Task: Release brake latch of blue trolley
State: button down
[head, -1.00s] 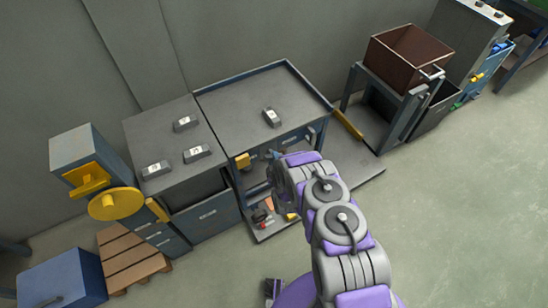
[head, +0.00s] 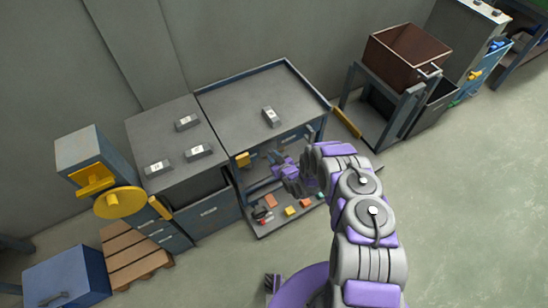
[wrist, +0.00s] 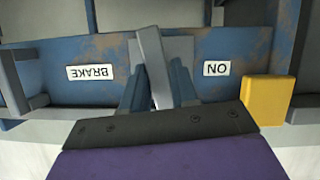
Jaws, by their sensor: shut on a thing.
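The blue trolley (head: 205,95) stands against the wall, with a grey tray top and a lower shelf. In the wrist view its worn blue front panel (wrist: 60,55) fills the picture, with an upside-down "BRAKE" label (wrist: 90,72) on the left and an upside-down "ON" label (wrist: 216,68) on the right. A grey latch lever (wrist: 149,45) sits between the labels, slightly tilted. My gripper (wrist: 156,82) is shut on the lever, one finger on each side. In the head view my gripper (head: 284,170) is at the trolley's front, partly hidden by my arm.
A yellow block (wrist: 267,98) sits right of the "ON" label. Several coloured blocks lie on the trolley's lower shelf (head: 263,232). A grey cabinet (head: 150,120) adjoins on the left; a stand with a brown bin (head: 405,55) is on the right. The floor (head: 470,200) at right is clear.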

jog(key=shift+m, duration=0.4)
jog(key=shift+d, duration=0.1)
dwell(0.3)
jog(key=c, duration=1)
grip_release()
jog(key=shift+w, duration=0.1)
jog(key=shift+o, duration=0.2)
jog(key=p+v, duration=0.2)
jog(key=v, duration=1.5)
jog(key=shift+d, duration=0.4)
jog(key=shift+w, duration=0.15)
